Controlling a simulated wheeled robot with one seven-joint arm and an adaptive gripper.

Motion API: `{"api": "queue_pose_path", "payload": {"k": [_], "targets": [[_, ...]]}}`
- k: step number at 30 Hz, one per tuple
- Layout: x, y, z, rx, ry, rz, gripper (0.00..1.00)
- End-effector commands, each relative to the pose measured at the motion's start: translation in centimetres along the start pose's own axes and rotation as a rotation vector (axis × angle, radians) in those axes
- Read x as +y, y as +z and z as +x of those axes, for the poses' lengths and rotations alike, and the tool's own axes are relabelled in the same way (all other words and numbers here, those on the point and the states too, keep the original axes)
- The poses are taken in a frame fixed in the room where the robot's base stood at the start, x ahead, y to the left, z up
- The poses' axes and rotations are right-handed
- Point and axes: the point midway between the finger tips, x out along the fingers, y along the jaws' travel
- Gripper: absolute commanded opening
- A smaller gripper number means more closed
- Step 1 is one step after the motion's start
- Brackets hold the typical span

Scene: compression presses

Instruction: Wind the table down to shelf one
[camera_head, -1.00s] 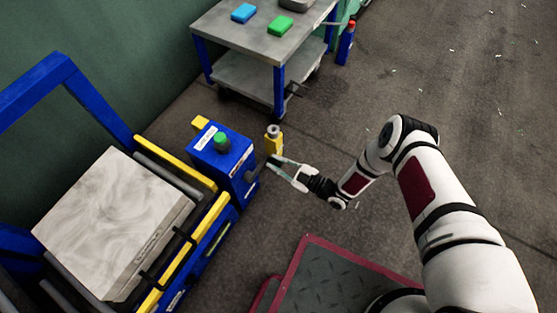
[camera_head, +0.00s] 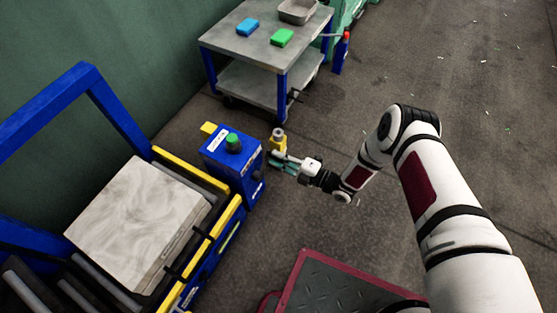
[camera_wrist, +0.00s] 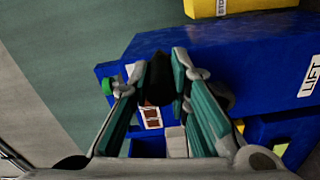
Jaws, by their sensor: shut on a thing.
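The lift table carries a pale marbled slab (camera_head: 138,222) in its blue and yellow frame (camera_head: 222,222). A blue control box (camera_head: 228,165) with a green button (camera_head: 233,143) stands at its right. In the wrist view the box (camera_wrist: 250,75) bears a LIFT label (camera_wrist: 311,76). My gripper (camera_head: 275,164) is at the box's right side; in the wrist view its fingers (camera_wrist: 162,75) close around a dark knob-like part (camera_wrist: 158,88), mostly hidden between them. I cannot make out any shelf marked one.
A yellow post with a metal top (camera_head: 278,139) stands beside my gripper. The floor at right is open.

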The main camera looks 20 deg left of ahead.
Motion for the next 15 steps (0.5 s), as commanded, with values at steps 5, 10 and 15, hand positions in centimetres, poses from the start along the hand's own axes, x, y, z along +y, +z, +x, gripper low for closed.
{"api": "queue_pose_path", "payload": {"k": [5, 10, 15], "targets": [[0.56, -0.48, -0.07, 0.004, -0.001, -0.055, 0.00], [0.76, -0.77, -0.07, 0.005, -0.001, -0.051, 0.00], [0.79, -0.97, -0.07, 0.006, -0.002, -0.048, 0.00]]}}
